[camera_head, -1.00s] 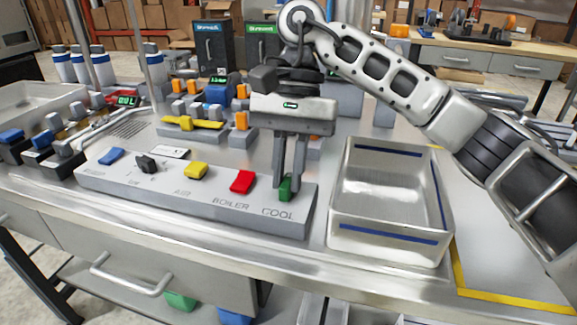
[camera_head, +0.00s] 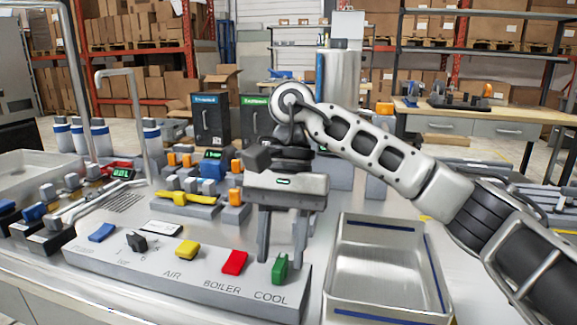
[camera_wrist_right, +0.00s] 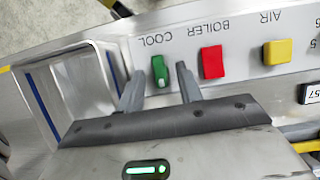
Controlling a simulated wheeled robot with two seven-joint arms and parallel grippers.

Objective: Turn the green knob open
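The green knob (camera_head: 279,269) sits at the right end of the grey panel (camera_head: 180,275), above the word COOL. It looks narrow, with its long side pointing front to back, unlike the wider-looking red knob beside it. It also shows in the right wrist view (camera_wrist_right: 160,71), with a pale mark at one end. My right gripper (camera_head: 281,262) is open and empty, pointing down. Its fingers stand on either side of the green knob, with gaps on both sides in the wrist view. My left gripper is in neither view.
A red knob (camera_head: 234,262), a yellow knob (camera_head: 187,249), a black knob (camera_head: 137,242) and a blue knob (camera_head: 102,232) line the panel to the left. An empty metal bin (camera_head: 385,312) stands close on the right. Valves and levers fill the table behind.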

